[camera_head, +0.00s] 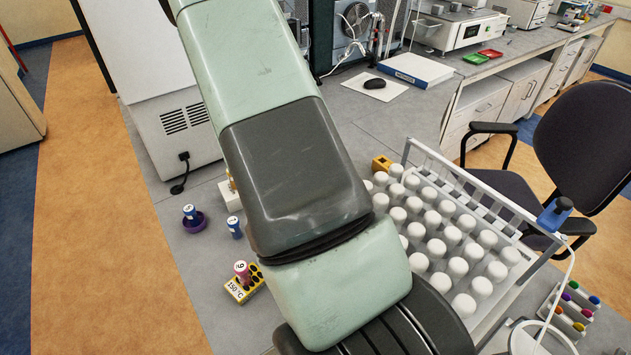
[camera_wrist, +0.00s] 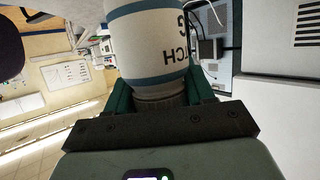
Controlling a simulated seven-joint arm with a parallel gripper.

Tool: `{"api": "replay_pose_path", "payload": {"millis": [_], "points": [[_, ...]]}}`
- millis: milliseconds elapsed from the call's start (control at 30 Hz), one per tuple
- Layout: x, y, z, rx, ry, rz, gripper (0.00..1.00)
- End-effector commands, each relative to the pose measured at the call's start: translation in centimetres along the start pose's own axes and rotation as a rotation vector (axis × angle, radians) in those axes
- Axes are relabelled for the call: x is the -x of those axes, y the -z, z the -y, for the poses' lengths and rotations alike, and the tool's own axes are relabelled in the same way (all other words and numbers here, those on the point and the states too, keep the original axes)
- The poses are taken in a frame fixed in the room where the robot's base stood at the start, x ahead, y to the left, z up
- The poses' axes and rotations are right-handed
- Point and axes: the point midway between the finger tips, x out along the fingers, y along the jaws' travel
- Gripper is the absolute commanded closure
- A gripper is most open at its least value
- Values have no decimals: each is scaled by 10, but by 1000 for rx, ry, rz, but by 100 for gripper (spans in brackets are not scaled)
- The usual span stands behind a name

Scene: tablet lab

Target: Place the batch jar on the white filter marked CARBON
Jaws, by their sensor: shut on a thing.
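In the head view my arm hides the gripper and the jar. I cannot make out the word CARBON anywhere. A flat white block with a blue front edge (camera_head: 418,66) lies on the far bench in the head view; its marking is too small to read.
A rack of white-capped bottles (camera_head: 437,232) stands right of my arm. A black mouse (camera_head: 375,83) and a chair (camera_head: 586,145) are also in view.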

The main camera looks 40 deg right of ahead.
Motion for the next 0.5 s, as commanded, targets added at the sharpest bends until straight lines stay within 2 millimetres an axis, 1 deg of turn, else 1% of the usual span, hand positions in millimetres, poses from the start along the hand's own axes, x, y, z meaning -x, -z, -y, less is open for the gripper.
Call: {"api": "replay_pose_path", "payload": {"millis": [33, 100, 200, 300, 367, 433, 500], "points": [[17, 6, -16, -25, -62, -3, 80], [35, 11, -39, -62, -148, -4, 80], [58, 15, -67, -107, -247, -4, 80], [73, 16, -85, -139, -312, -4, 80], [78, 15, -91, -151, -336, -3, 80], [80, 9, -96, -156, -354, -2, 80], [77, -2, -97, -157, -361, -2, 80]]}}
